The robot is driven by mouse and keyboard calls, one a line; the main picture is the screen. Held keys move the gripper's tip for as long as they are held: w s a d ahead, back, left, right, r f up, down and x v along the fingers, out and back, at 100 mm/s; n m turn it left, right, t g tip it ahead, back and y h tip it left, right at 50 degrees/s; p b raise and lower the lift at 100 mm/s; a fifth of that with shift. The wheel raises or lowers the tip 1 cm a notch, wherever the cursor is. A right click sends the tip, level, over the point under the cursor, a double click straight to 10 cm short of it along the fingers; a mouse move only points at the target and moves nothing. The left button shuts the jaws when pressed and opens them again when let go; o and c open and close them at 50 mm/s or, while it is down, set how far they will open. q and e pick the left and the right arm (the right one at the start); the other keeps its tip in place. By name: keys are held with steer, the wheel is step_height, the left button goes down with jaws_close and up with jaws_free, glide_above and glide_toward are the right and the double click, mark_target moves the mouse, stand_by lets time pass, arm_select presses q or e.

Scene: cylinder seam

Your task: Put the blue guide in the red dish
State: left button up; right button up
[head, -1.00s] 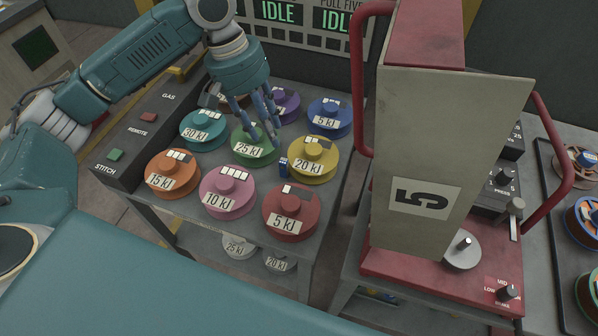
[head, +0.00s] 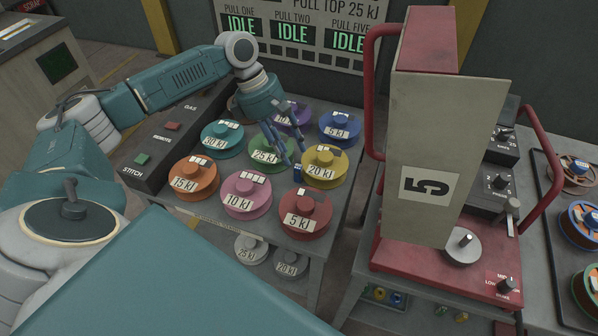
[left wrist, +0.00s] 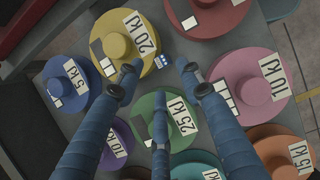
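The blue guide (head: 297,172) is a small upright blue piece with white marks, standing on the grey rack between the green, yellow and red dishes. It also shows in the left wrist view (left wrist: 161,61). The red dish (head: 305,215), marked 5 kJ, is at the rack's front right corner; its hub is bare. It is partly visible at the top of the left wrist view (left wrist: 215,18). My left gripper (head: 293,160) points down just above the guide, its fingers spread; in the wrist view (left wrist: 159,75) the guide shows between the fingertips. My right gripper is not in view.
Other dishes crowd round: yellow (head: 324,167), green (head: 264,151), pink (head: 246,197), orange (head: 193,180) and blue (head: 340,126). A tall red machine with a beige panel (head: 430,150) stands to the right. A dark control box (head: 175,140) is left.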

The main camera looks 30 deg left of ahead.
mark_target(297, 166)
arm_select(q)
steer(key=x, duration=0.2)
steer(key=p+x, duration=0.1)
steer(key=x, duration=0.1)
steer(key=shift+s+d+f+p, duration=0.1)
steer(key=shift+s+f+p, duration=0.05)
steer(key=shift+f+p, duration=0.15)
steer(key=shift+d+f, duration=0.1)
steer(key=shift+f, duration=0.15)
steer(key=shift+c, duration=1.1)
jaws_close()
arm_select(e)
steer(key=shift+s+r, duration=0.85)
